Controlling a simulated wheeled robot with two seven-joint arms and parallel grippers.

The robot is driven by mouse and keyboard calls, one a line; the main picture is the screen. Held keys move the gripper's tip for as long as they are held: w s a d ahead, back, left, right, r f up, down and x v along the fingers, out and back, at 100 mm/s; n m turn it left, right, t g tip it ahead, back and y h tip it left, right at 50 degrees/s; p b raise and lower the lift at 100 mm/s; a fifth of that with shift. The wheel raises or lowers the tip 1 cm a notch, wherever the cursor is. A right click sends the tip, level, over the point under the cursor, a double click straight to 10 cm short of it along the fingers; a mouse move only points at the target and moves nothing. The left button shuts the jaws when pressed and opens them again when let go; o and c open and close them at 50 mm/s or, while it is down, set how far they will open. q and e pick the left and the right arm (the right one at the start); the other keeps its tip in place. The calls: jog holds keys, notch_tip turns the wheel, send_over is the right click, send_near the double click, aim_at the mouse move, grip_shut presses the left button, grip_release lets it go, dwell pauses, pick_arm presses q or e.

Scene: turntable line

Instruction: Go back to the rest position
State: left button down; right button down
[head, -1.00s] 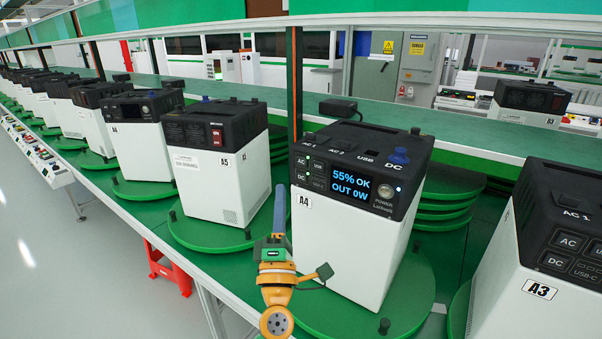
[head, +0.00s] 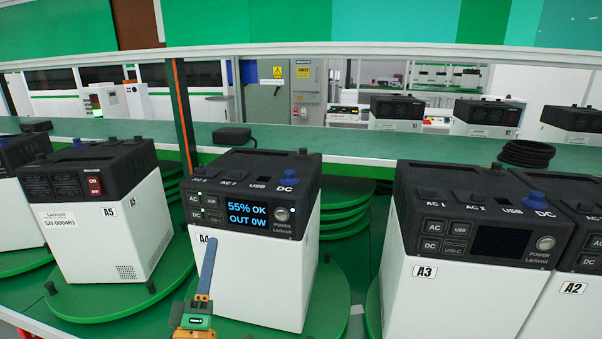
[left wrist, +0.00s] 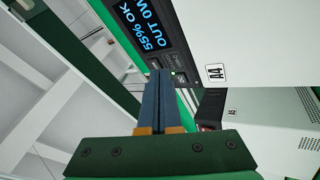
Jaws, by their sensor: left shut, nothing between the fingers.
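My left gripper (head: 207,268) is in front of the power station marked A4 (head: 262,262), near the left part of its front face. Its long blue fingers are together with nothing between them. In the left wrist view the shut fingers (left wrist: 160,85) point toward the A4 unit (left wrist: 245,45), beside its lit screen and its DC button. I cannot tell whether the fingertips touch the unit. The A4 screen (head: 247,213) reads "55% OK, OUT 0W", and small green lights show by its AC and DC buttons. My right gripper is not in view.
Unit A5 (head: 100,225) stands on a green turntable (head: 120,305) to the left. Unit A3 (head: 455,290) with a dark screen and unit A2 stand to the right. A green shelf (head: 330,143) behind holds a black adapter (head: 231,137) and a coiled cable (head: 526,153).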

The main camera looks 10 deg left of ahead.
pick_arm(q)
jog(key=s+d+f+m+g+h, duration=0.4)
jog(key=d+f+m+g+h, duration=0.15)
jog(key=f+m, duration=0.3)
jog(key=s+d+f+m+g+h, duration=0.3)
jog(key=d+f+m+g+h, duration=0.15)
jog(key=d+f+m, duration=0.35)
jog(key=s+a+f+m+g+y, duration=0.1)
jog(key=s+a+f+g+y, duration=0.25)
jog(key=s+f+g, duration=0.35)
jog(key=s+a+f+m+g+y, duration=0.1)
jog(key=s+a+f+g+y, duration=0.2)
jog(key=s+f, duration=0.45)
jog(key=s+a+f+g, duration=0.1)
jog(key=s+f, duration=0.2)
jog(key=f, duration=0.5)
jog(key=s+a+f+g, duration=0.1)
jog(key=s+f, duration=0.2)
jog(key=f, duration=0.6)
jog(key=s+a+f, duration=0.1)
jog(key=s+f, duration=0.7)
jog(key=s, duration=0.2)
jog(key=shift+s+a+f+g, duration=0.15)
jog(key=shift+s+a+g, duration=0.15)
jog(key=shift+s+a, duration=0.1)
jog(key=shift+m, duration=0.25)
